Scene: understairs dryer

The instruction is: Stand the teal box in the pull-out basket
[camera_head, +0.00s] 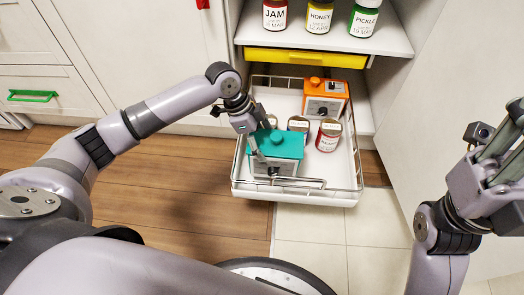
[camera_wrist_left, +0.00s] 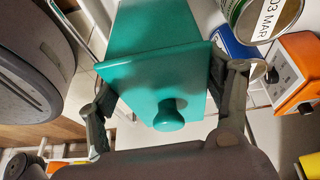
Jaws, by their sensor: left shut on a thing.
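The teal box (camera_head: 285,147) has a teal lid with a round knob and a pale lower body. It looks upright, at the front left of the pull-out basket (camera_head: 335,193). I cannot tell if its base touches the basket floor. My left gripper (camera_head: 257,148) is shut on the teal box, partly hiding its left side. In the left wrist view the fingers (camera_wrist_left: 165,98) sit on either side of the teal box (camera_wrist_left: 150,30), with the knob towards the camera. My right gripper (camera_head: 500,140) is at the right, away from the basket; its fingertips are unclear.
Several tins, including a red-labelled one (camera_head: 328,136), stand just behind the teal box in the basket. An orange-topped box (camera_head: 326,92) stands at the back right. Above are a yellow tray (camera_head: 305,57) and a shelf of jars (camera_head: 320,17). The basket's front right is clear.

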